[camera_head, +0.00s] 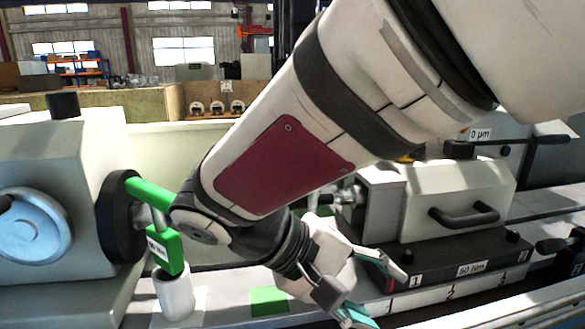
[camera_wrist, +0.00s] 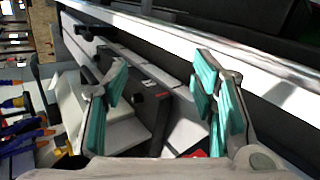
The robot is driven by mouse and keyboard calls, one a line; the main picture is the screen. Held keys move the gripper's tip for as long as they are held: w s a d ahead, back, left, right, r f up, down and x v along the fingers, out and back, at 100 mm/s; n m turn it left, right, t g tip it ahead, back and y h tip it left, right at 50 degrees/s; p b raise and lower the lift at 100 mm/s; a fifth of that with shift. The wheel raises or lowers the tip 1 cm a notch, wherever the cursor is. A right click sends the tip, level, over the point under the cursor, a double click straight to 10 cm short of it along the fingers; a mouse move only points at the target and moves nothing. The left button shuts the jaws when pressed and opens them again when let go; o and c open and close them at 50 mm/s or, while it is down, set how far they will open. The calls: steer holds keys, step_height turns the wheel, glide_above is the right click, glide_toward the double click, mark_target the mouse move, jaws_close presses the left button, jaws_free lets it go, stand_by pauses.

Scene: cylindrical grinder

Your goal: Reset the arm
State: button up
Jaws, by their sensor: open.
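My arm reaches from the upper right across the head view, and my gripper (camera_head: 382,290) is at the lower middle, in front of the machine bed. In the wrist view, my gripper (camera_wrist: 160,97) shows two teal-padded fingers spread wide apart with nothing held between them. The tailstock block (camera_head: 455,195) with its dark handle is just right of my gripper in the head view. It cannot be told from these frames whether the gripper touches anything.
A grey headstock with a blue-grey handwheel (camera_head: 35,225) stands at the left. A green part (camera_head: 165,250) hangs beside its black disc, above a white cylinder (camera_head: 175,295). A green patch (camera_head: 269,301) lies on the bed. Tools with blue handles (camera_wrist: 22,135) show in the wrist view.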

steer(key=s+d+r+m+t+y+p, duration=0.3)
steer(key=s+d+y, duration=0.6)
steer(key=s, duration=0.3)
steer(key=shift+r+m+y+p, duration=0.4)
steer(key=shift+r+y+p, duration=0.2)
steer(key=shift+r+p, duration=0.3)
